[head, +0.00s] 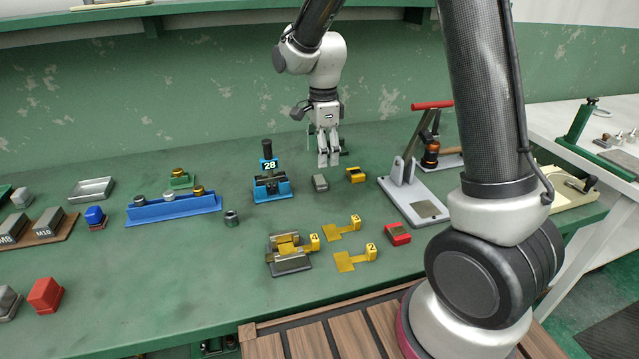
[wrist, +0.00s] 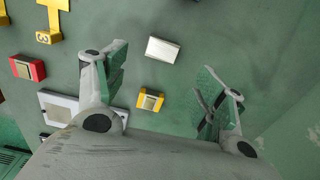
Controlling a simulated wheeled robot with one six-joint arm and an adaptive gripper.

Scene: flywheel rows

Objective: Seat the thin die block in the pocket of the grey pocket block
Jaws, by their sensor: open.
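A small grey block (head: 320,183) lies on the green table just below my gripper (head: 328,161); I take it for the thin die block. It also shows in the wrist view (wrist: 162,49), pale-topped, in the gap between the fingers and apart from them. My gripper (wrist: 161,65) is open and empty, pointing down above the table. I cannot tell for sure which piece is the grey pocket block. A yellow block with a recessed-looking top (head: 355,175) and a red one (head: 397,233) stand to the right.
A lever press (head: 415,190) stands to the right. A blue stand marked 28 (head: 271,186) is close on the left. Yellow tags (head: 345,229) and a grey fixture (head: 288,262) lie in front. A blue rail (head: 174,208) is farther left.

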